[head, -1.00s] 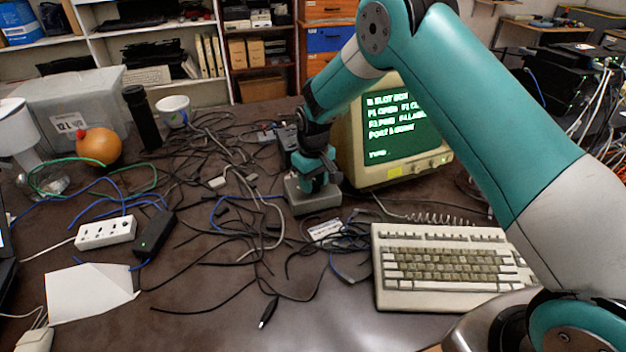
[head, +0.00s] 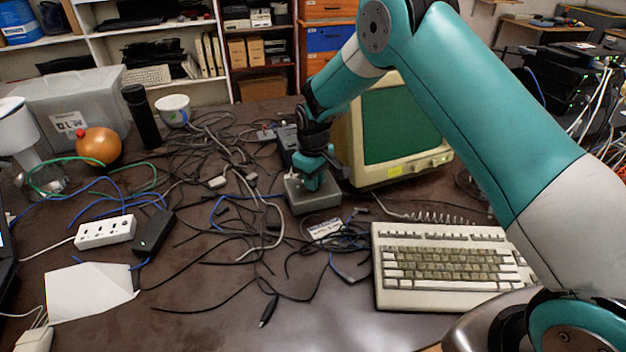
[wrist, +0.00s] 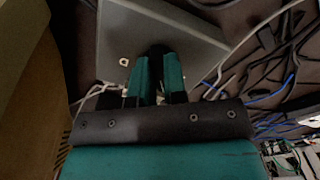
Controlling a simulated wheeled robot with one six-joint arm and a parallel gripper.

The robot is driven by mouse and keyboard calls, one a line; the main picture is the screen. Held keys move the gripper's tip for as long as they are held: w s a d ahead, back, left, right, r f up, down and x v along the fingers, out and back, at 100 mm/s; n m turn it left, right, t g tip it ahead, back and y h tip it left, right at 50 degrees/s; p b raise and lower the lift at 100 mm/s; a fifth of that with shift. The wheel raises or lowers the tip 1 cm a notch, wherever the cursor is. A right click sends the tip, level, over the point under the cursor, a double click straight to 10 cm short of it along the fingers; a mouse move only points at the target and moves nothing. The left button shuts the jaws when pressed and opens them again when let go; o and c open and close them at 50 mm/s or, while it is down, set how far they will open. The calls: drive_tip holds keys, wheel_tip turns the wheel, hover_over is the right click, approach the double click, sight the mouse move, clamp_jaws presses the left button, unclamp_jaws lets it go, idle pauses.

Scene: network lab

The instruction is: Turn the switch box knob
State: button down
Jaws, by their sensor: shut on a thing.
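The switch box (head: 317,197) is a small grey box on the dark table, left of the monitor's base. My gripper (head: 311,183) reaches down onto its top in the head view. In the wrist view the grey top of the switch box (wrist: 190,32) lies beneath my gripper (wrist: 159,62). The two teal fingers are shut on a dark knob (wrist: 157,50) on the box's top. Most of the knob is hidden between the fingers, so its angle cannot be told.
The monitor (head: 400,130) stands close on the right of my gripper. A keyboard (head: 450,265) lies in front of it. Tangled cables (head: 215,195) cover the table to the left. A white power strip (head: 105,231) and an orange ball-shaped thing (head: 99,147) are further left.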

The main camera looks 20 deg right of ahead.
drive_tip(key=n, duration=0.5)
drive_tip(key=shift+n, duration=0.3)
idle(0.4)
drive_tip(key=c, duration=1.2)
unclamp_jaws()
drive_tip(key=shift+o, duration=0.2)
drive_tip(key=shift+r, duration=0.15)
wheel_tip(320, 180, up, 17)
drive_tip(key=b, duration=0.1)
drive_tip(key=shift+r, duration=0.1)
